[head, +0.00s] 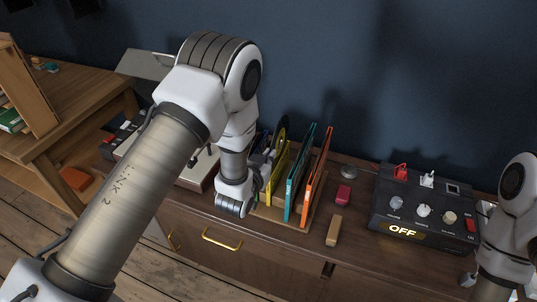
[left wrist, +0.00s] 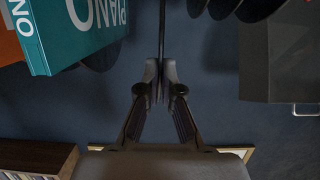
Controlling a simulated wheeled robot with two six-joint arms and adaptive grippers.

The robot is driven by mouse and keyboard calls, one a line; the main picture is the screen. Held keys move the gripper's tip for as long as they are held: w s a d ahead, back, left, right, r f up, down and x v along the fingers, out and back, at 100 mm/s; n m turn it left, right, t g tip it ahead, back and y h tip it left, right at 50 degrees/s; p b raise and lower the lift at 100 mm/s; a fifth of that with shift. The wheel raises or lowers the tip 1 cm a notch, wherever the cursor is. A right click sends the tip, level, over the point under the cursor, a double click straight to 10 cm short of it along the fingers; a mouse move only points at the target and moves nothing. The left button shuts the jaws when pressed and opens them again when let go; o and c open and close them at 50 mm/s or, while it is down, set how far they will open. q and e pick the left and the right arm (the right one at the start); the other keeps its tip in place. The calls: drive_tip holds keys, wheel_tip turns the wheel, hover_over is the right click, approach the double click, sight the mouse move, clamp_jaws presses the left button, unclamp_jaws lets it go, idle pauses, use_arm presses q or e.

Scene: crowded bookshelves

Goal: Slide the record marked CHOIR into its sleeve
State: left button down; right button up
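My left gripper (head: 266,157) is at the left side of the sleeve rack (head: 312,212), partly hidden by its own wrist. In the left wrist view its fingers (left wrist: 160,85) are closed together on a thin dark edge-on disc, which looks like a record (left wrist: 162,28). In the head view a black record (head: 284,126) stands upright by the yellow sleeve (head: 278,172). A teal sleeve (head: 298,178) and an orange sleeve (head: 317,178) stand to the right; the teal one reads PIANO (left wrist: 95,25). No CHOIR marking is readable. My right gripper (head: 468,279) is low at the right edge, its fingers unclear.
A control box marked OFF (head: 403,231) stands right of the rack. A red block (head: 344,195), a tan block (head: 334,230) and a round grey item (head: 348,171) lie between. Several dark discs (left wrist: 237,8) and a grey box (left wrist: 278,50) are near my left gripper.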

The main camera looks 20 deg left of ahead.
use_arm(q)
drive_tip(key=shift+f+b, duration=3.1)
drive_tip(key=shift+f, duration=1.05)
drive_tip(key=shift+s+d+f+b, duration=0.1)
drive_tip(key=shift+s+f+b, duration=0.25)
drive_tip(key=shift+f+b, duration=0.25)
drive_tip(key=shift+s+d+f+b, duration=0.1)
drive_tip(key=shift+s+f+b, duration=0.25)
drive_tip(key=shift+f+b, duration=0.2)
drive_tip(key=c, duration=1.3)
unclamp_jaws()
drive_tip(key=shift+o, duration=0.3)
drive_tip(key=shift+s, duration=0.15)
approach(273, 169)
drive_tip(key=shift+t, duration=0.4)
drive_tip(key=s, duration=0.5)
drive_tip(key=shift+s+r, duration=0.1)
drive_tip(key=shift+s, duration=0.15)
